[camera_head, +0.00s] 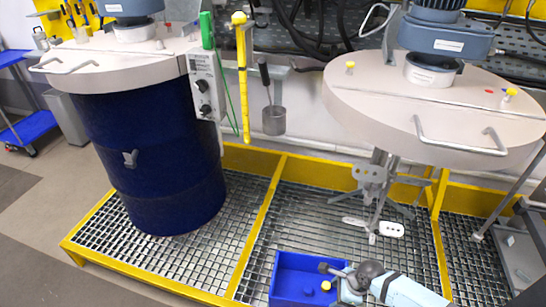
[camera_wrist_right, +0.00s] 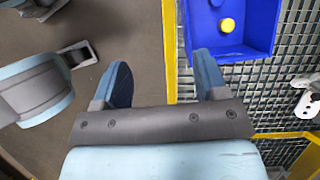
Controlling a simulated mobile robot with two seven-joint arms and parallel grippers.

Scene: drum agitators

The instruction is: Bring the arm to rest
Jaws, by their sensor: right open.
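My right arm comes into the head view at the bottom right, with my right gripper (camera_head: 338,283) beside and partly over the right side of the blue bin (camera_head: 282,262). In the right wrist view my right gripper (camera_wrist_right: 163,78) has its two blue fingers wide apart, with nothing between them but the floor and the yellow platform edge. The bin (camera_wrist_right: 262,48) lies beyond the right finger there. A yellow knob (camera_wrist_right: 228,25) sits in the bin. My left gripper is not seen; light-blue links of mine show at the left of the wrist view.
A dark blue drum (camera_head: 150,160) stands on the grated platform (camera_head: 247,205) at the left. A lid (camera_head: 430,110) with a motor and agitator shaft (camera_head: 375,195) hangs at the right. A control box (camera_head: 205,85) is by the drum. Floor at the front left is clear.

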